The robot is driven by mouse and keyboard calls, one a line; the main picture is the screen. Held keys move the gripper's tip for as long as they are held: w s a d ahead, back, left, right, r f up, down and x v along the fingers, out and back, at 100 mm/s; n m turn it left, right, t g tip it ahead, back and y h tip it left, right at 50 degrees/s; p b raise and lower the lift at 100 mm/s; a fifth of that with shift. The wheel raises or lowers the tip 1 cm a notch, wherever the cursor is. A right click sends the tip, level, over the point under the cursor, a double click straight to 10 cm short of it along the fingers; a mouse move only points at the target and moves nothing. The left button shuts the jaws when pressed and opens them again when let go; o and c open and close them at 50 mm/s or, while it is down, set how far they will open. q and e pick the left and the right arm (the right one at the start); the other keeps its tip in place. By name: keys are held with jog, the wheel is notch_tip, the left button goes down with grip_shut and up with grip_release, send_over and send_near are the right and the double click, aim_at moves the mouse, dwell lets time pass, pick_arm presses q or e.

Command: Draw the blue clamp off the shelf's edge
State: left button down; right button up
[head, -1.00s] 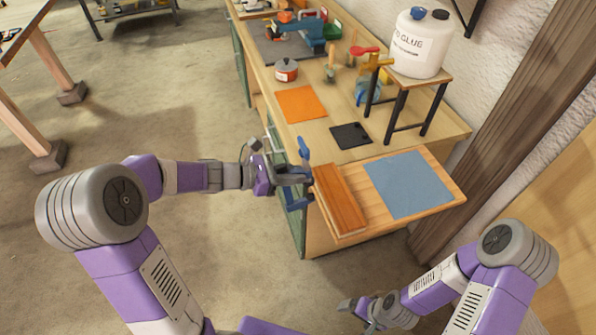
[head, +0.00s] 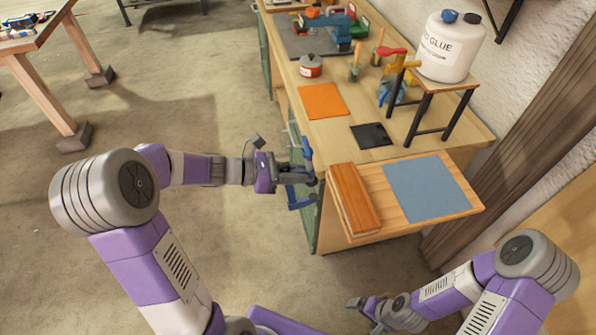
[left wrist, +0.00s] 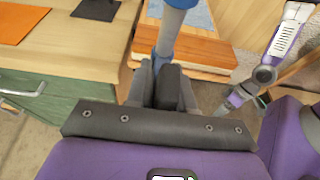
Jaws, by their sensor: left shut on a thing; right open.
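The blue clamp (head: 307,150) is in my left gripper (head: 306,176), which is shut on it, left of the shelf. Its blue handle stands up above my fingers and its lower blue part shows below them. A narrow gap seems to lie between the clamp and the left edge of the wooden shelf (head: 405,222). In the left wrist view the clamp's blue and grey bar (left wrist: 170,35) rises between my fingers; the rest is hidden. My right gripper (head: 362,304) is open and empty, low in front of the shelf.
A reddish-brown wooden block (head: 354,198) lies along the shelf's left edge, beside a blue-grey mat (head: 427,188). Behind are an orange mat (head: 323,100), a black pad (head: 371,135) and a glue jug (head: 448,47) on a stand. Floor left of the bench is clear.

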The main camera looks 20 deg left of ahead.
aim_at(282, 166)
pick_arm(q)
jog(key=shift+r, duration=0.15)
jog(key=a+r+p, duration=0.1)
jog(key=s+r+p, duration=0.1)
jog(key=a+r+p, duration=0.1)
jog(key=shift+s+a+r+p, duration=0.15)
jog(key=shift+s+a+p, duration=0.2)
jog(key=shift+s+a+r+p, duration=0.25)
jog(key=shift+a+r+p, duration=0.05)
